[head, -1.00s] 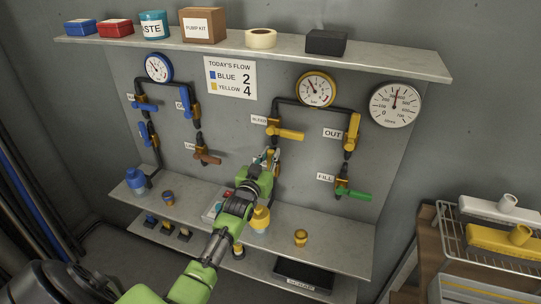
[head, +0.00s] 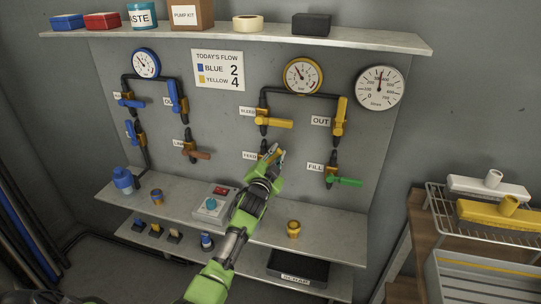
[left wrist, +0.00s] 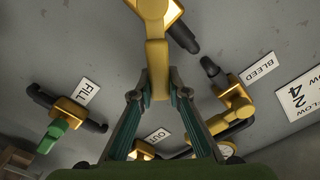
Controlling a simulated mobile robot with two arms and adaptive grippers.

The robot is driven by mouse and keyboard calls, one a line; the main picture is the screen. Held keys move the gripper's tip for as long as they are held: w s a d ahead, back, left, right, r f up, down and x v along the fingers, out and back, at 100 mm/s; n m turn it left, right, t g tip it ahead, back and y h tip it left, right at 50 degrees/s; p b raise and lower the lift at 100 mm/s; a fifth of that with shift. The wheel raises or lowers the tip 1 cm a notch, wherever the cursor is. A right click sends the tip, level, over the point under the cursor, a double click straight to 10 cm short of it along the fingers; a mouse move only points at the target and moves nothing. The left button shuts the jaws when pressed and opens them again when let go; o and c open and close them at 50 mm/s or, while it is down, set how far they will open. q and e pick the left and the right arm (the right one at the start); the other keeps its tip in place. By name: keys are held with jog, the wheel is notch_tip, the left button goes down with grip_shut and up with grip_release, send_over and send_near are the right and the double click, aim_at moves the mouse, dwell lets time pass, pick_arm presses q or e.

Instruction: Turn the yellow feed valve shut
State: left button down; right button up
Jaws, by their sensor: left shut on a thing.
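The yellow feed valve (head: 264,147) is on the wall panel below the bleed valve, beside a partly hidden FEED label (head: 250,156). My left gripper (head: 277,154) is at its handle, to the lower right of the valve body. In the left wrist view the yellow handle (left wrist: 157,68) runs down from the valve body (left wrist: 158,8) between the fingertips of my left gripper (left wrist: 158,90), which is shut on it. The handle stands at a slant to the dark pipe there. My right gripper is not in view.
The bleed valve (head: 273,122) is just above, and the green-handled fill valve (head: 343,181) is to the right. A control box (head: 212,204) and a yellow fitting (head: 293,229) are on the shelf below. The brown-handled valve (head: 195,152) is to the left.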

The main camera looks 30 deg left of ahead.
pick_arm(q)
jog(key=f+m+b, duration=0.1)
jog(key=m, duration=0.1)
jog(key=d+f+m+b, duration=0.2)
jog(key=f+m+b, duration=0.1)
jog(key=shift+w+d+m, duration=0.15)
jog(key=shift+w+m, duration=0.1)
jog(key=shift+m, duration=0.05)
jog(key=f+m+b, duration=0.2)
jog(key=m, duration=0.1)
jog(key=shift+w+d, duration=0.1)
jog(key=shift+d, duration=0.15)
jog(key=shift+f+m+b, duration=0.35)
jog(key=shift+m+b, duration=0.15)
jog(key=c, duration=1.9)
grip_release()
jog(key=v, duration=1.2)
jog(key=shift+d, duration=0.1)
